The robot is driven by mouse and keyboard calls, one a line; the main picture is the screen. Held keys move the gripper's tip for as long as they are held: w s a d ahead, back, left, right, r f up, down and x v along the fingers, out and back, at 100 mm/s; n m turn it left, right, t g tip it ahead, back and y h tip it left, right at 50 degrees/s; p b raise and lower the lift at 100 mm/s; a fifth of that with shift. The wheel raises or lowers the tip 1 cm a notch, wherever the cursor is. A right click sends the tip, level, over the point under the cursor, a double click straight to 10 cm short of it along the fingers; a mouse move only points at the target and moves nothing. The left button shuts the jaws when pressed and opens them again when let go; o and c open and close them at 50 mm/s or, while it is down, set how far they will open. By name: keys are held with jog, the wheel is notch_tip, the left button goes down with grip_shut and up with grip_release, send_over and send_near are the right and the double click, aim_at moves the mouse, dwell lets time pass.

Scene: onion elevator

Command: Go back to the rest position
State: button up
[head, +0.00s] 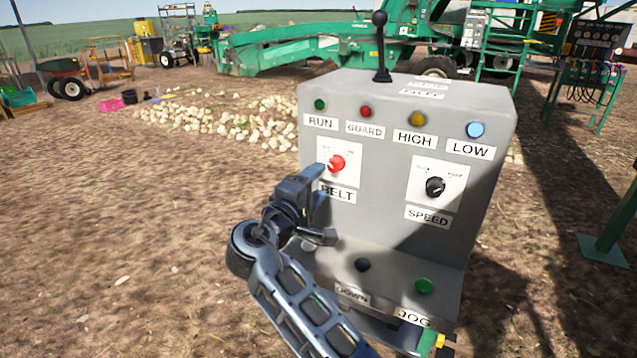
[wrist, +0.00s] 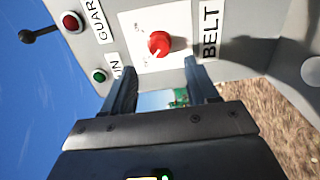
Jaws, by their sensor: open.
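My gripper (head: 318,212) is in front of the grey control box (head: 385,130), just below and left of the red BELT knob (head: 337,163). In the wrist view the two fingers of my gripper (wrist: 162,88) stand apart with nothing between them. The red BELT knob (wrist: 159,43) sits on its white plate beyond the fingertips, and the gripper appears clear of it. The black SPEED knob (head: 435,187) is to the right on the same face. My arm reaches up from the bottom of the head view.
A black lever (head: 380,45) stands on top of the box. A green JOG button (head: 424,286) and a dark button (head: 362,265) are on the lower ledge. A pile of onions (head: 215,120) lies behind on the left. Bare soil (head: 120,240) on the left is open.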

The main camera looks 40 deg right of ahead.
dwell(0.4)
jog(key=s+a+f+n+t+y, duration=0.2)
jog(key=s+a+f+y, duration=0.15)
jog(key=f, duration=0.45)
jog(key=s+a+f+n+t+y, duration=0.1)
jog(key=s+a+f+t+y, duration=0.15)
jog(key=s+f, duration=0.35)
jog(key=s+a+f+y, duration=0.6)
jog(key=s+f, duration=0.1)
jog(key=s, duration=0.4)
jog(key=s+a+r+m+t+y, duration=0.1)
jog(key=s+a+t+y, duration=0.2)
jog(key=s, duration=0.6)
jog(key=s+a+r+m+t+y, duration=0.1)
jog(key=s+r+m, duration=0.5)
jog(key=s+r, duration=0.8)
jog(key=shift+s+a+y, duration=0.2)
jog(key=shift+a+y, duration=0.3)
jog(key=shift+a, duration=0.6)
